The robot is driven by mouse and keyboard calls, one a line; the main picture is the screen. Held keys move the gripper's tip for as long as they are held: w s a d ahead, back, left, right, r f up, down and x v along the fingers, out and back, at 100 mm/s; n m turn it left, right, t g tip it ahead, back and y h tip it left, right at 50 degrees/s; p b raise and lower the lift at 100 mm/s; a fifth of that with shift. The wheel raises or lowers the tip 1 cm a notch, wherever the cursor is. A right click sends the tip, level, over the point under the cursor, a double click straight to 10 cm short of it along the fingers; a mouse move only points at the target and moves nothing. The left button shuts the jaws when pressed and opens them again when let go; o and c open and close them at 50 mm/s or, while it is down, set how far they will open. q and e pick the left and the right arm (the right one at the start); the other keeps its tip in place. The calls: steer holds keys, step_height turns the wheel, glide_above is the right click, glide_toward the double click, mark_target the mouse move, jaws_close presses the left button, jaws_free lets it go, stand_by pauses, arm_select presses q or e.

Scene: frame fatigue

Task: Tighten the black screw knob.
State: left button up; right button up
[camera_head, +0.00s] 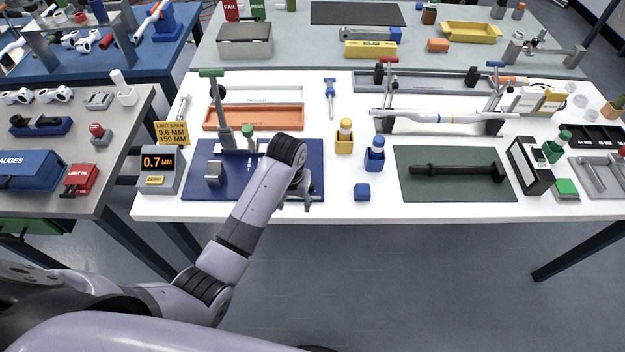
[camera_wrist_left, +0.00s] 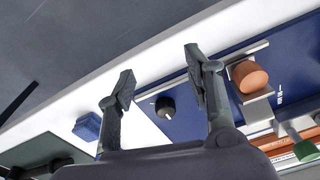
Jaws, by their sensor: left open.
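The black screw knob (camera_wrist_left: 165,107) shows in the left wrist view, on the blue plate (camera_wrist_left: 302,62), with a small white mark on it. It lies in the gap between the two fingers of my left gripper (camera_wrist_left: 159,76) in that picture. The fingers are spread wide and hold nothing. In the head view my left gripper (camera_head: 308,196) is over the right front part of the blue plate (camera_head: 196,188). My arm hides the knob there. How high the fingers are above the knob I cannot tell. My right gripper is not in view.
An orange cylinder (camera_wrist_left: 249,77) in a metal fixture stands beside one finger. A small blue block (camera_head: 362,192) lies right of the plate. A 0.7 MM gauge display (camera_head: 158,162) stands at left, a green mat (camera_head: 425,191) at right. An upright clamp lever (camera_head: 217,110) rises behind.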

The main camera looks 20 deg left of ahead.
arm_select(q)
steer(key=w+d+r+g, duration=0.1)
steer(key=w+r, duration=0.4)
steer(key=r, duration=0.2)
steer(key=w+d+r, duration=0.1)
steer(key=w+r, duration=0.3)
steer(key=r, duration=0.3)
steer(key=shift+n+y, duration=0.3)
steer(key=shift+n, duration=0.1)
steer(key=f+p, duration=0.2)
steer(key=f, duration=0.7)
steer(key=shift+a+f, duration=0.1)
steer(key=shift+a, duration=0.1)
step_height(320, 180, down, 8)
steer(key=shift+w+a+f, duration=0.1)
steer(key=shift+w+a, duration=0.05)
steer(key=shift+c, duration=0.3)
jaws_close()
